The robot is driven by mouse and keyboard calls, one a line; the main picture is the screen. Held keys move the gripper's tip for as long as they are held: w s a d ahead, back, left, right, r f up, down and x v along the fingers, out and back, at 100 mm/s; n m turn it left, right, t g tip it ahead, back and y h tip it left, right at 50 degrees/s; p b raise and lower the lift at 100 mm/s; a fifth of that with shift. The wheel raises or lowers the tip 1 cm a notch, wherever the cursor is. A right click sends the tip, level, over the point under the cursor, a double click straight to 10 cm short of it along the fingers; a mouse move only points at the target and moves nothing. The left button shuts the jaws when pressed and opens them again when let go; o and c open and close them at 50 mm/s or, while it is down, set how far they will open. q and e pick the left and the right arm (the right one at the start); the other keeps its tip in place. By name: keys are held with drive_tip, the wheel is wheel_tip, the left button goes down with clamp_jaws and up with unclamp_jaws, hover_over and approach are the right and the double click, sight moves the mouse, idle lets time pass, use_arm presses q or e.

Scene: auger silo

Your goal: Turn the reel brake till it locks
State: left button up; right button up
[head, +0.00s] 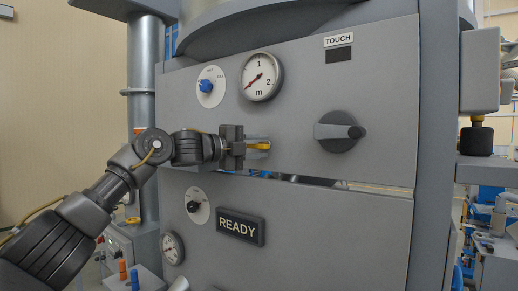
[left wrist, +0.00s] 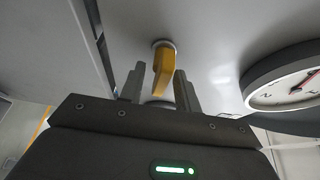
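A yellow lever (head: 262,145) sticks out of the grey upper panel (head: 300,100), below the round gauge. It also shows in the left wrist view (left wrist: 162,72), on a pale round mount. My left gripper (head: 238,147) is at the lever. In the left wrist view its two fingers (left wrist: 159,88) stand apart on either side of the lever, with a gap on the left; I cannot tell if the right finger touches it. No label names the reel brake. My right gripper is out of view.
A gauge marked 1, 2 and m (head: 262,77) and a blue knob (head: 206,86) sit above the lever. A dark pad (head: 339,55) lies under a TOUCH label. Below are a READY sign (head: 240,226), a small black knob (head: 194,206) and another gauge (head: 172,248).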

use_arm(q)
drive_tip(key=b+v, duration=0.6)
drive_tip(key=v, duration=0.4)
drive_tip(key=shift+a, duration=0.25)
drive_tip(key=shift+s+a, duration=0.1)
